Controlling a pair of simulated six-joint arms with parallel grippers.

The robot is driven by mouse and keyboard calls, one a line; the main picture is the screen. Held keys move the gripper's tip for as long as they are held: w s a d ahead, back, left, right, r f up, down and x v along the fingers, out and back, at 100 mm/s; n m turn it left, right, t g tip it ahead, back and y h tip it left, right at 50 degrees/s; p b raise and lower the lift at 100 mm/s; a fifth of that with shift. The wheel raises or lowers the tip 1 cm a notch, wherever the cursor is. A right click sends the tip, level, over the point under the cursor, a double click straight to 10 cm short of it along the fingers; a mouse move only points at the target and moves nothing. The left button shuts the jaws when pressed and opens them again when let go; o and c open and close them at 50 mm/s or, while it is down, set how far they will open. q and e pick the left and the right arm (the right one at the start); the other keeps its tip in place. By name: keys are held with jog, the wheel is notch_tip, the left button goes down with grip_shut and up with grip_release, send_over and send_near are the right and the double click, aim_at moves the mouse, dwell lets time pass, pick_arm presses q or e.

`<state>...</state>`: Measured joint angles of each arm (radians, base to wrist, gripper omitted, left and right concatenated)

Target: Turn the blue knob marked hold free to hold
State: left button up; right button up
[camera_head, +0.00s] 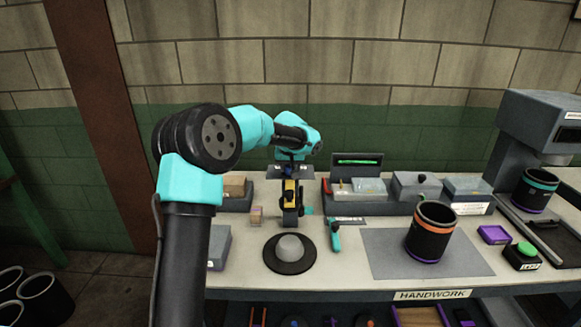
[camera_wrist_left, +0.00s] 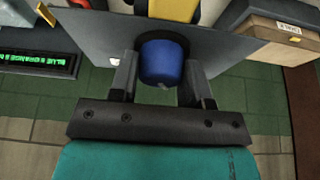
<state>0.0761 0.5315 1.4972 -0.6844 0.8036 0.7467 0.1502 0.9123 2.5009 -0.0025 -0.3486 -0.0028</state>
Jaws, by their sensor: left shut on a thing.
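The blue knob (camera_wrist_left: 161,62) is a short round cylinder on a grey panel (camera_wrist_left: 105,32) in the left wrist view. My left gripper (camera_wrist_left: 162,70) has one finger on each side of it and is shut on it. In the head view the knob (camera_head: 288,171) is a small blue patch below my left wrist, at the back of the bench, mostly covered by the gripper. A small pale mark shows at the knob's near edge. I cannot read any free or hold marking. My right gripper is not in view.
A yellow and black device (camera_head: 291,195) stands just in front of the knob. A green-lit display (camera_head: 357,161) and parts trays are to its right. A grey dome on a black disc (camera_head: 290,247) and a dark orange-banded cylinder (camera_head: 431,232) stand nearer the front.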

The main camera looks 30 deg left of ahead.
pick_arm(q)
jog(key=shift+n, duration=0.3)
jog(key=o, duration=0.9)
jog(key=shift+r, duration=0.15)
jog(key=v, duration=1.7)
jog(key=shift+d, duration=0.1)
